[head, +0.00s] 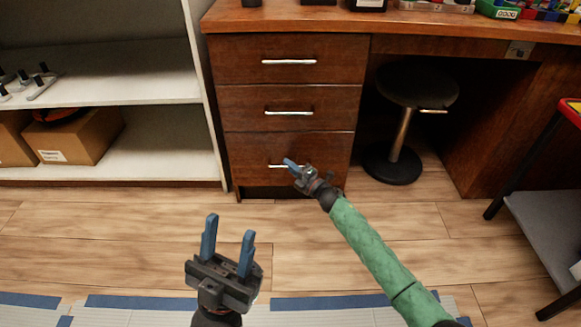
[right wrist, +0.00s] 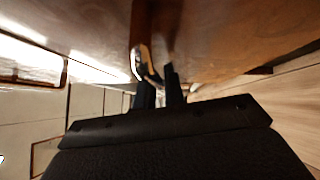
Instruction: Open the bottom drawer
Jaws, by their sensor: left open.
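The bottom drawer (head: 255,150) is the lowest of three in a brown wooden desk unit, and its front looks flush with the unit. Its silver handle (head: 274,166) is partly hidden by my right gripper (head: 293,165). In the right wrist view the handle (right wrist: 141,60) runs down between the two close-set fingers of my right gripper (right wrist: 160,92), which look shut on it. My left gripper (head: 228,245) is open and empty, low in the head view, over the floor and away from the drawers.
The middle drawer (head: 250,105) and top drawer (head: 240,62) are closed above. A white shelf unit (head: 150,165) with cardboard boxes stands to the left. A stool (head: 415,90) stands under the desk to the right. The wooden floor before the drawers is clear.

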